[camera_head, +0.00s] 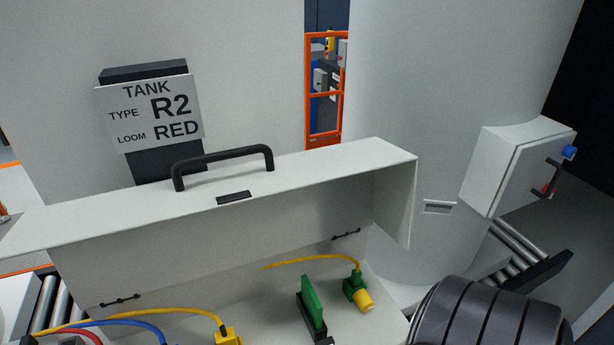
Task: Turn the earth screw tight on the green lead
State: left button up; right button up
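A small green fitting (351,284) with a yellow cylindrical knob (364,300) sits on the white floor of the open box at the lower right. A yellow lead (315,258) runs into its top from the left. I cannot tell whether the knob is the earth screw or how tight it is. To its left, an upright green plate (313,302) stands in a black holder (308,320), cut off by the bottom edge.
The box lid (225,205) with a black handle (222,160) overhangs the fittings. Yellow, blue and red leads and a yellow plug (228,337) lie lower left. A sign (150,112) reads TANK TYPE R2 LOOM RED. A control box (515,165) and rollers (505,250) stand right.

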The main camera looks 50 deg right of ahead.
aim_at(362, 298)
jog(key=k+l+u, duration=0.25)
jog(key=l+u, duration=0.15)
jog(key=l, duration=0.25)
jog(key=k+l+u, duration=0.35)
jog(key=l, duration=0.25)
jog(key=k+l+u, duration=0.75)
jog(key=k+l, duration=0.05)
jog(key=l, duration=0.1)
